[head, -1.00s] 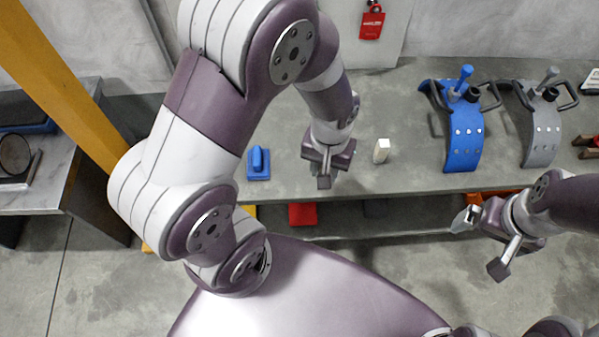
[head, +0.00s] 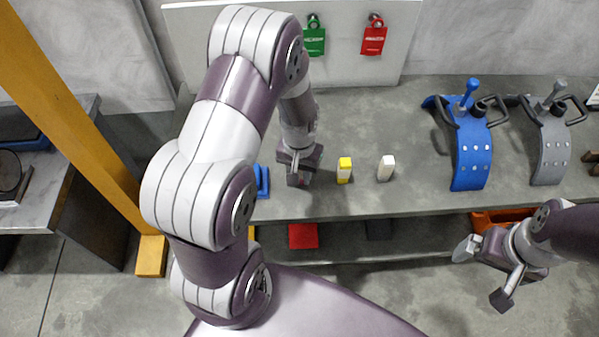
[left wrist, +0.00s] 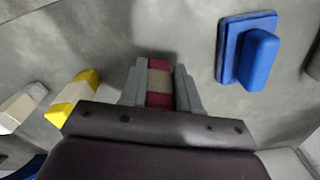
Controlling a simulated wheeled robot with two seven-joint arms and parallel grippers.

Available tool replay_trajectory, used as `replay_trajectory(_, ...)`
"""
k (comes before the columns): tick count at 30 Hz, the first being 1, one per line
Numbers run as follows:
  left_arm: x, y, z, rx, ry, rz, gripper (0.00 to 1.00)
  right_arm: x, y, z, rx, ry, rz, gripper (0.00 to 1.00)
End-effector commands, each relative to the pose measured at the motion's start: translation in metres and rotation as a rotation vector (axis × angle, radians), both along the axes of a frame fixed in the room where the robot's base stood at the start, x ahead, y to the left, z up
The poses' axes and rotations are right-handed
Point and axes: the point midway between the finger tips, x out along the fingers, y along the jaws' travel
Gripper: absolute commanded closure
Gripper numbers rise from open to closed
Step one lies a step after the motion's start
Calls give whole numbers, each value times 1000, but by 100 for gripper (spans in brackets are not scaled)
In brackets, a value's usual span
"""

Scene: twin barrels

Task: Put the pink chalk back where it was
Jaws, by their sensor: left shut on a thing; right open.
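My left gripper (head: 297,178) is shut on the pink chalk, low over the grey workbench. In the left wrist view the chalk (left wrist: 159,84) shows as a deep pink-red block with a beige band between the two grey fingers (left wrist: 160,88). In the head view the chalk is mostly hidden by the gripper. I cannot tell whether it touches the bench. My right gripper (head: 485,272) is open and empty in front of the bench at right.
The yellow chalk (head: 344,172) and white chalk (head: 386,169) stand right of my left gripper. A blue block on a base (head: 262,182) sits to its left. Blue (head: 469,150) and grey (head: 549,150) curved stands are further right. A board with green and red tags stands behind.

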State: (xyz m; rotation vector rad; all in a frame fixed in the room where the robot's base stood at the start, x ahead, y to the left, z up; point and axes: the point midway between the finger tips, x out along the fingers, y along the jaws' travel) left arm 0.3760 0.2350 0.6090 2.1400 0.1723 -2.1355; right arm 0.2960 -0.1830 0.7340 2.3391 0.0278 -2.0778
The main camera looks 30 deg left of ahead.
Motion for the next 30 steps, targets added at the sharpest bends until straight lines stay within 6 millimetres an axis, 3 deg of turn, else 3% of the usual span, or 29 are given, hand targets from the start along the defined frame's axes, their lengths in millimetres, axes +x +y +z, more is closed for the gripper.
replay_trajectory(4, 0, 0, -4, 0, 0, 0, 99, 0, 0, -1, 0, 0, 0, 0)
replay_trajectory(5, 0, 0, -3, 0, 0, 0, 62, 0, 0, -1, 0, 0, 0, 0)
replay_trajectory(6, 0, 0, -3, 0, 0, 0, 49, 0, 0, -1, 0, 0, 0, 0)
replay_trajectory(7, 0, 0, -3, 0, 0, 0, 43, 0, 0, -1, 0, 0, 0, 0)
replay_trajectory(17, 0, 0, 3, 0, -1, 0, 43, 0, 0, 2, 0, 0, 0, 0)
replay_trajectory(30, 0, 0, 107, 0, -3, 0, 43, 0, 0, 39, 0, 0, 0, 0)
